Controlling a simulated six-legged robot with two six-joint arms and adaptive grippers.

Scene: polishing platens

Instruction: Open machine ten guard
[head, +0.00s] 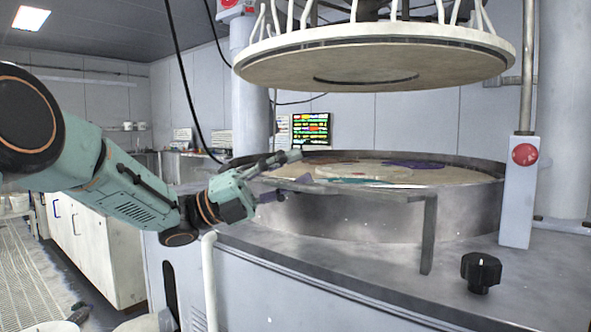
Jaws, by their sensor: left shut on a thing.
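The polishing machine has a round steel basin (470,208) with a pale platen inside, marked with coloured patches. My left gripper (283,174) reaches in from the left at the basin's front left rim. It is shut on the left end of the guard bar; the exact contact is small and partly hidden by the fingers. No machine number is readable. My right gripper is out of view.
A large round upper plate (375,70) with white hoses hangs above the basin. A post with a red button (524,154) and a black knob (481,272) stand at the right. A white pipe (208,280) rises at the front left. A lit screen (311,131) is behind.

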